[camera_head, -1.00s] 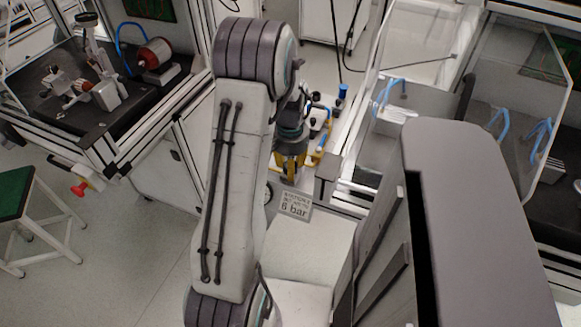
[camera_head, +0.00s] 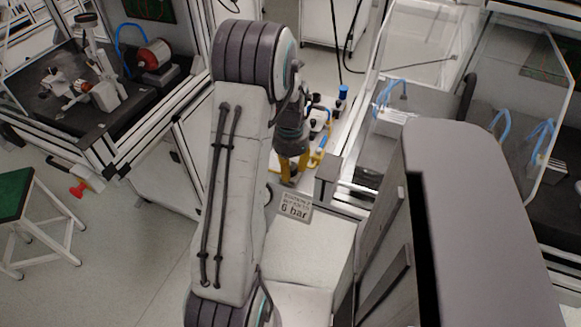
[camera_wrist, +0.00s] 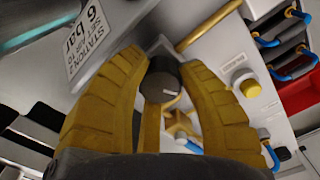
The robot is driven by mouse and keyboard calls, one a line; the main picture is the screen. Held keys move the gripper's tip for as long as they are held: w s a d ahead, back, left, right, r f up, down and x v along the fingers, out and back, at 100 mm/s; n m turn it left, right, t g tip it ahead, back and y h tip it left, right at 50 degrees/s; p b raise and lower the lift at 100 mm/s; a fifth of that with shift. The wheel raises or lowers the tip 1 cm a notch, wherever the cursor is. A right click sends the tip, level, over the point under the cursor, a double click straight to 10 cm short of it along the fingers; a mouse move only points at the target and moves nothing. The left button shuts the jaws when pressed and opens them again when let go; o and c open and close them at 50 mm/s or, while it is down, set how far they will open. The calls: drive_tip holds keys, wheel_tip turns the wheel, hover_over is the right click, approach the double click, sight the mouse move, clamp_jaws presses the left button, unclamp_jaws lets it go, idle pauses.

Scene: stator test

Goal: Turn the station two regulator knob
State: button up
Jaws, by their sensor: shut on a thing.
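The regulator knob (camera_wrist: 162,86) is dark and round with a pale pointer line. In the wrist view it sits between the two yellow fingers of my gripper (camera_wrist: 160,63), which are shut on it from both sides. A sign (camera_wrist: 88,35) beside it reads "STATION" and "6 bar"; the rest of its text is hard to read. In the head view my gripper (camera_head: 290,168) points down just above the sign (camera_head: 295,208). The knob is hidden there by the gripper and my arm.
A yellow button (camera_wrist: 246,84) and blue hose loops (camera_wrist: 270,42) lie right of the knob in the wrist view. In the head view a blue-topped fitting (camera_head: 342,93) stands close behind the gripper. A clear-walled enclosure (camera_head: 415,60) stands to the right, a green-topped stool (camera_head: 14,194) far left.

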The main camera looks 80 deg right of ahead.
drive_tip(key=shift+a+f, duration=0.1)
drive_tip(key=shift+a, duration=0.05)
drive_tip(key=o, duration=1.2)
drive_tip(key=shift+d+r, duration=0.2)
drive_tip(key=shift+r, duration=0.5)
wheel_tip(320, 180, up, 11)
drive_tip(key=shift+a+f, duration=0.1)
drive_tip(key=shift+f, duration=0.05)
